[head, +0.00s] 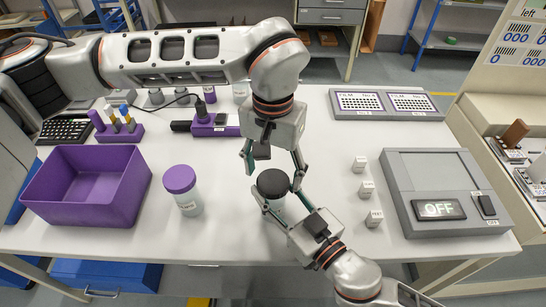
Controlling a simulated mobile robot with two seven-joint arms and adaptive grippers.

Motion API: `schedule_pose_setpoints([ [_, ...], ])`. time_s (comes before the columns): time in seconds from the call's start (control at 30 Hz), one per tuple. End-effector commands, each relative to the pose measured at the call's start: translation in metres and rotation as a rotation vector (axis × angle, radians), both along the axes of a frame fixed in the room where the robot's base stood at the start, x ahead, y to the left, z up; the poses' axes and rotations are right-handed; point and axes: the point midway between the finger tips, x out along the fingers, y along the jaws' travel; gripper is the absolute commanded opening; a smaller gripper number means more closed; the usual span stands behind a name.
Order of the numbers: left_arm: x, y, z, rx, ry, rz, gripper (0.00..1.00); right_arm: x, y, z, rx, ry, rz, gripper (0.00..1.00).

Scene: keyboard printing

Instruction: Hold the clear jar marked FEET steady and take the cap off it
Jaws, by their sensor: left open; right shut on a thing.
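A clear jar (278,205) with a black cap (273,182) stands upright near the front middle of the table in the head view. My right gripper (277,200) comes in from the lower right and is shut on the jar's body. My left gripper (273,178) points down from above and is open, with its fingers on either side of the black cap. The cap is on the jar. The marking on this jar is hidden or too small to read. A second jar (189,203) with a purple cap (180,179) stands to the left.
A purple bin (85,205) sits at the table's left. Three small light blocks (366,189) and a grey device with an OFF display (439,209) are at the right. A film tray (387,104) lies at the back right. Small purple holders (213,125) stand at the back.

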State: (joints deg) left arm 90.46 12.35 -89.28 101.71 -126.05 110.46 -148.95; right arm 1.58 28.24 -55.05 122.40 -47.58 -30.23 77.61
Motion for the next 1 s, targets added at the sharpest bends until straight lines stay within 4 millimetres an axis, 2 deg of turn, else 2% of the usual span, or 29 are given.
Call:
schedule_pose_setpoints([
  [0.2, 0.000, 0.000, -0.017, -0.001, 0.001, 0.000, 0.64, 0.000, 0.000, 0.000, 0.000, 0.000, 0.000, 0.00],
  [0.5, 0.000, 0.000, -0.019, 0.000, 0.000, 0.000, 0.64, 0.000, 0.000, 0.000, 0.000, 0.000, 0.000, 0.00],
  [0.53, 0.000, 0.000, -0.019, 0.000, 0.000, 0.000, 0.58, 0.000, 0.000, 0.000, 0.000, 0.000, 0.000, 0.00],
  [0.67, 0.000, 0.000, -0.019, 0.000, 0.000, 0.001, 0.25, 0.000, 0.000, 0.000, 0.000, 0.000, 0.000, 0.00],
  [0.87, 0.000, 0.000, -0.019, 0.000, 0.000, 0.007, 0.24, 0.000, 0.000, 0.000, 0.001, -0.001, 0.000, 0.00],
  [1.0, 0.000, 0.000, -0.019, 0.000, -0.001, 0.109, 0.24, 0.000, 0.000, 0.000, 0.001, -0.001, 0.000, 0.00],
])
